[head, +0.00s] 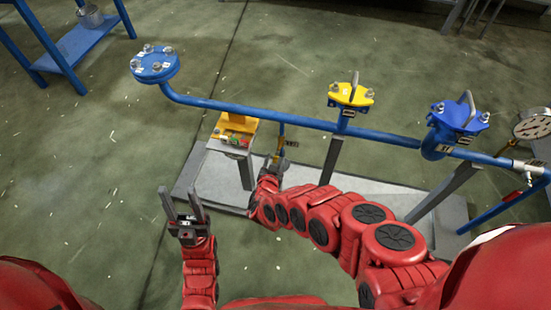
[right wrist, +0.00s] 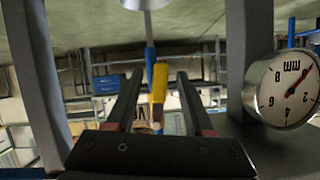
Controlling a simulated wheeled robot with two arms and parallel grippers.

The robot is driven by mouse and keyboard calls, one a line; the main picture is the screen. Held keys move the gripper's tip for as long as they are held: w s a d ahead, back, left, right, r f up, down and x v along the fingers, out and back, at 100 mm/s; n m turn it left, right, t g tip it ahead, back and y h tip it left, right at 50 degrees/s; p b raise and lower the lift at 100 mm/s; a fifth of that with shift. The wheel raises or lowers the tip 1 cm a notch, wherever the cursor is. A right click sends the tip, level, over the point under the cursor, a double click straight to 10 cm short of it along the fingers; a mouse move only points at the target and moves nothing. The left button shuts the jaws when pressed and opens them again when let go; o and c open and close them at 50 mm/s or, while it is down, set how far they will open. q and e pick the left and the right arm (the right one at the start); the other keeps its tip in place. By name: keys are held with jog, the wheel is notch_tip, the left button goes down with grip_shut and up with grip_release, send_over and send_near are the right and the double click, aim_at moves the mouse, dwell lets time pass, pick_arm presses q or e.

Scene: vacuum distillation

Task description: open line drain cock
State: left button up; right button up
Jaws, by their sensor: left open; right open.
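The drain cock shows as a small yellow lever (head: 281,143) below the blue pipe, on a thin blue drop line, with a small tag beside it. In the right wrist view the yellow lever (right wrist: 159,82) stands between the fingers of my right gripper (right wrist: 157,78), with gaps on both sides. That gripper is open; I cannot tell how deep the lever sits between its fingers. In the head view my right gripper (head: 275,164) is just below the lever. My left gripper (head: 184,205) is open and empty, pointing up, left of the grey base plate.
The blue pipe (head: 245,112) runs from a flange (head: 155,64) past a yellow flange (head: 351,95) and a blue flange (head: 459,117). A yellow block (head: 236,129) stands left of the lever. A dial gauge (right wrist: 285,88) is close on the right wrist view's right.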

jog(key=p+v, duration=0.6)
jog(key=v, duration=1)
jog(key=shift+s, duration=0.2)
jog(key=shift+a+r, duration=0.1)
jog(key=shift+r, duration=0.05)
